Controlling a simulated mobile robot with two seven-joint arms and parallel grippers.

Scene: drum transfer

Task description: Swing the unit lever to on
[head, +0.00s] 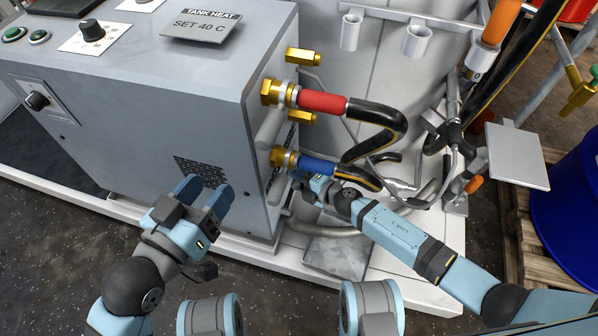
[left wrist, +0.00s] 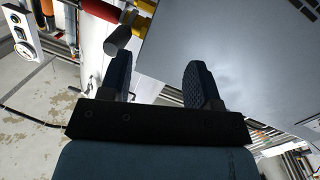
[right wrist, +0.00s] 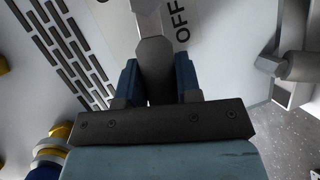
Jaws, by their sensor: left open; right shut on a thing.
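The grey heating unit (head: 150,90) stands at the left of the head view, with brass hose fittings on its right side. My right gripper (right wrist: 157,80) is shut on the grey unit lever (right wrist: 155,50), whose shaft runs up out of the right wrist view. The word OFF is printed on the panel just right of the lever. In the head view the right gripper is low by the unit's right side, below the blue hose sleeve (head: 316,165), and the lever cannot be made out there. My left gripper (head: 205,193) is open and empty before the unit's front.
A red-sleeved hose (head: 322,102) and a blue-sleeved hose loop close above the right gripper. Pipes and valves stand behind the right arm. A blue drum (head: 568,210) on a wooden pallet is at the far right. The dark floor at front left is clear.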

